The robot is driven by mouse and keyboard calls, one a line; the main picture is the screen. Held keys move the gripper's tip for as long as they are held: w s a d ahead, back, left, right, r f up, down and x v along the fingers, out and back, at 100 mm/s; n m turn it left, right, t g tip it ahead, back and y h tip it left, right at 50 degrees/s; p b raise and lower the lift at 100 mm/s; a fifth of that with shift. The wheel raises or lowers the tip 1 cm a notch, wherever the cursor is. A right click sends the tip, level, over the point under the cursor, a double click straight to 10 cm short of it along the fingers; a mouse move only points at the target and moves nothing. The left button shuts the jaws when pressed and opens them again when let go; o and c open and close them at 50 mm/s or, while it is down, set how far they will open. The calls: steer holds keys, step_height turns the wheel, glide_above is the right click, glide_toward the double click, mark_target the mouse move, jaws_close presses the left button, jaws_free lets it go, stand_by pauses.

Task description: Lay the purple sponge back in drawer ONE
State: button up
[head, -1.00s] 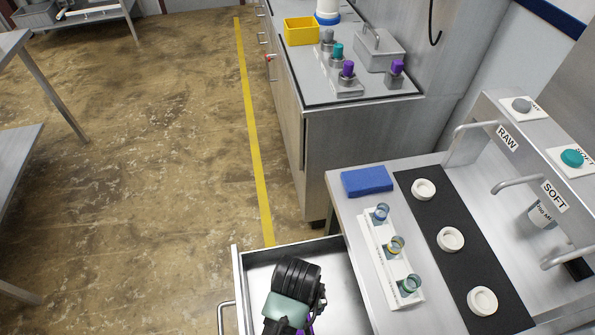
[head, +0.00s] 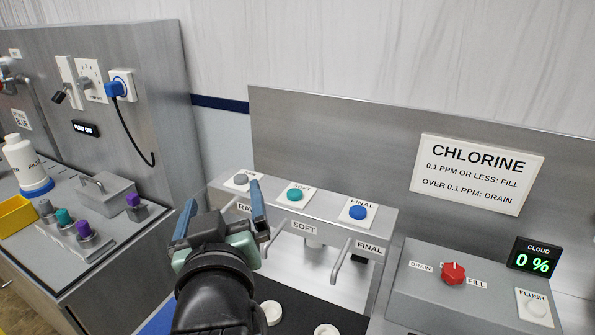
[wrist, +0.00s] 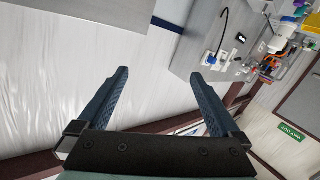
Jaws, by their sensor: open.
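My gripper (head: 223,195) is raised in front of the panel with the RAW, SOFT and FINAL buttons, its two blue fingers spread apart. In the wrist view the gripper (wrist: 160,75) is open with nothing between its fingers. The purple sponge is not visible in either current view. Drawer ONE is also out of view. No open drawer shows in the current frames.
A blue block (head: 160,318) lies partly behind my arm. White round rings (head: 271,312) sit on the black mat. A grey control box with a red knob (head: 453,272) stands at the right. The left counter holds a grey lidded box (head: 105,192).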

steer(key=s+d+r+m+t+h, duration=0.1)
steer(key=s+d+r+t, duration=0.2)
steer(key=r, duration=0.6)
steer(key=s+d+r+m+t+h, duration=0.1)
steer(key=s+d+r+t, duration=0.3)
steer(key=r, duration=0.6)
steer(key=s+d+r+m+t+h, duration=0.1)
steer(key=s+d+r+m+t, duration=0.2)
steer(key=r, duration=0.6)
steer(key=shift+s+d+r+t+h, duration=0.15)
steer(key=shift+s+d+t+h, duration=0.3)
steer(key=shift+s+d, duration=0.65)
steer(key=shift+s+a, duration=0.1)
steer(key=shift+a, duration=0.05)
